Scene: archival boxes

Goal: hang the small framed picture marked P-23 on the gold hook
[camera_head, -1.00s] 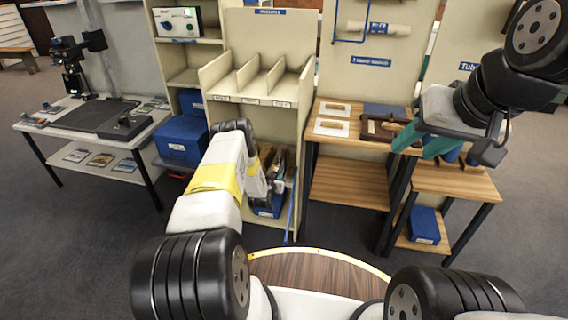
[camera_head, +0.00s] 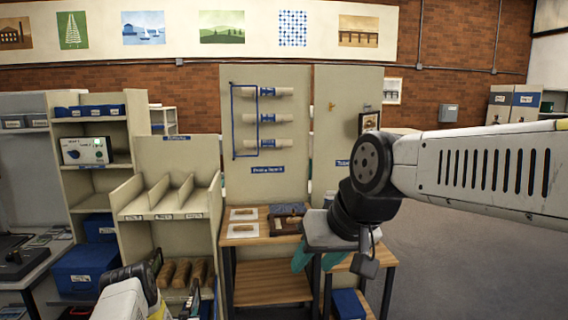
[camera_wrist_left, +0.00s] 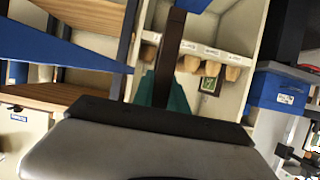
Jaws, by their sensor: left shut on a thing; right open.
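The gold hook (camera_head: 331,106) is on the upper part of the beige right-hand panel. In the left wrist view, my left gripper (camera_wrist_left: 163,92) is shut on a dark brown, narrow, frame-like thing (camera_wrist_left: 172,50), seen edge-on. Its face and any P-23 mark are hidden. In the head view my left wrist is at the lower left, before the low shelf, and its fingers are hidden. My right gripper (camera_head: 318,262) is open and empty, with teal fingers pointing down over the table. A dark-framed picture (camera_head: 369,122) shows beside the panel, partly covered by my right arm.
A wooden table (camera_head: 262,239) with cards and a dark tray stands below the panels. A blue rack with rolled tubes (camera_head: 268,117) is on the left panel. A small green picture (camera_wrist_left: 210,82) shows in the shelf. A blue box (camera_wrist_left: 280,92) is nearby.

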